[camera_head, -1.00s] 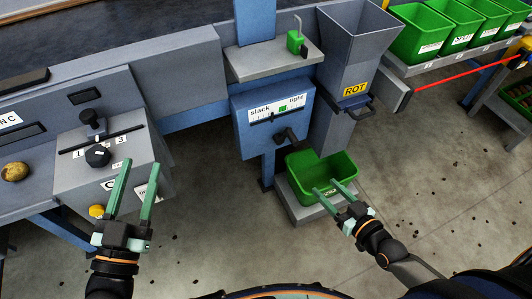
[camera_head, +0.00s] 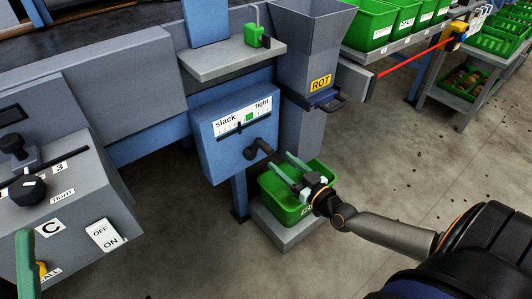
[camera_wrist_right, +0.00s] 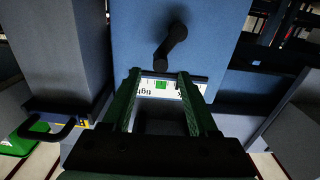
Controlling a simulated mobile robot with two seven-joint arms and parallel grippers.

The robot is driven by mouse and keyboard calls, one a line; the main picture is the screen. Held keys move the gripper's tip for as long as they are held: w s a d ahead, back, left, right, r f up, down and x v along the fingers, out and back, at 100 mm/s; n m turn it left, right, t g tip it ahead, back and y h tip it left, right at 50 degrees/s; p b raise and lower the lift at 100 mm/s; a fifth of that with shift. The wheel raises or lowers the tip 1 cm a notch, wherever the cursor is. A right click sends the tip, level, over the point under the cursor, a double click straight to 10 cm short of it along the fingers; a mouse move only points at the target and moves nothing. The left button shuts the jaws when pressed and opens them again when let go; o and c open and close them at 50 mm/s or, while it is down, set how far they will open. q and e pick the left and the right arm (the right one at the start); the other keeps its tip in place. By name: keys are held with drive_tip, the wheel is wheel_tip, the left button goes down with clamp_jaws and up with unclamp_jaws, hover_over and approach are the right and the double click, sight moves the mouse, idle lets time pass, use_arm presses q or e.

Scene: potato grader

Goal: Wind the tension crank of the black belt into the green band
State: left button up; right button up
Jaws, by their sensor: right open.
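The blue tension box (camera_head: 216,155) carries a white scale (camera_head: 228,124) marked slack to tight, with a small green band (camera_head: 250,116) towards the tight end. A small dark pointer seems to stand left of the band. The black crank (camera_head: 262,147) sticks out of the box front below the scale. My right gripper (camera_head: 281,161) is open and empty, just right of and below the crank. In the right wrist view the crank (camera_wrist_right: 171,47) lies beyond the open fingertips, apart from them. My left gripper shows only as a green finger (camera_head: 26,265) at the left edge.
A green bin (camera_head: 285,203) stands on a grey stand below the right gripper. The ROT chute (camera_head: 305,60) with a black handle (camera_head: 327,104) is right of the box. A grey shelf (camera_head: 232,63) juts out above. A control panel (camera_head: 70,215) is at left.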

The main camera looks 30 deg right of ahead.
sight(267, 149)
drive_tip(key=w, duration=0.2)
drive_tip(key=w+b, duration=0.1)
drive_tip(key=w, duration=0.2)
drive_tip(key=w+b, duration=0.1)
drive_tip(key=w, duration=0.1)
drive_tip(key=shift+w+a, duration=0.25)
drive_tip(key=shift+a, duration=0.05)
drive_tip(key=shift+c, duration=0.2)
clamp_jaws()
